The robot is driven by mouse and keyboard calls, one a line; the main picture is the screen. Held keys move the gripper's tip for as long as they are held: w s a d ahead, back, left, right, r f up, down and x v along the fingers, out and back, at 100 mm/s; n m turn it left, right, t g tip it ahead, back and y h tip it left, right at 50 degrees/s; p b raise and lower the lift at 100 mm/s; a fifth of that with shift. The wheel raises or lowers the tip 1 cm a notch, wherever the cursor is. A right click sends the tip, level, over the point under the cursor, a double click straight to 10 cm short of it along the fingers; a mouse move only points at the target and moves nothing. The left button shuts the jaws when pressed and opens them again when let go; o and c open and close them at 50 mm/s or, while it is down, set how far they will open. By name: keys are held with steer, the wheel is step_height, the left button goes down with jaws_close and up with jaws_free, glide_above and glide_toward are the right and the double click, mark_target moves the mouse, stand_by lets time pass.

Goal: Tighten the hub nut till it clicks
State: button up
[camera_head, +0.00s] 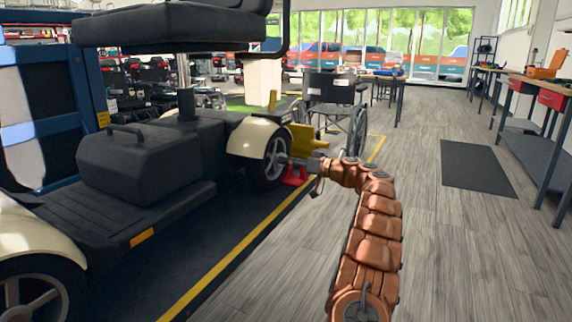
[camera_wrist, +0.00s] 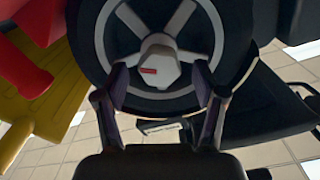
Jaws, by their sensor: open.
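The hub nut (camera_wrist: 157,65) is a pale, faceted piece with a short red mark, at the centre of the spoked scooter wheel (camera_wrist: 88,30). In the head view the same wheel (camera_head: 276,158) sits under the scooter's cream fender (camera_head: 248,137). My gripper (camera_wrist: 161,76) is open, one finger on each side of the nut. I cannot tell whether the fingers touch it. In the head view my gripper (camera_head: 296,162) is small and beside the wheel, and the nut cannot be made out there.
A red stand (camera_head: 294,176) and a yellow part (camera_head: 303,137) are close by the wheel. A wheelchair (camera_head: 335,105) stands just behind. The scooter's dark body (camera_head: 140,160) fills the left. Grey floor (camera_head: 440,240) is clear on the right, with a dark mat (camera_head: 475,168) and workbenches.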

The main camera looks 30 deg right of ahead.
steer(key=shift+w+a, duration=0.3)
steer(key=shift+w, duration=0.2)
steer(key=c, duration=1.1)
steer(key=shift+c, duration=0.2)
steer(key=shift+m+p, duration=0.4)
steer(key=m+p, duration=1.7)
steer(key=m, duration=0.4)
steer(key=shift+p, duration=0.4)
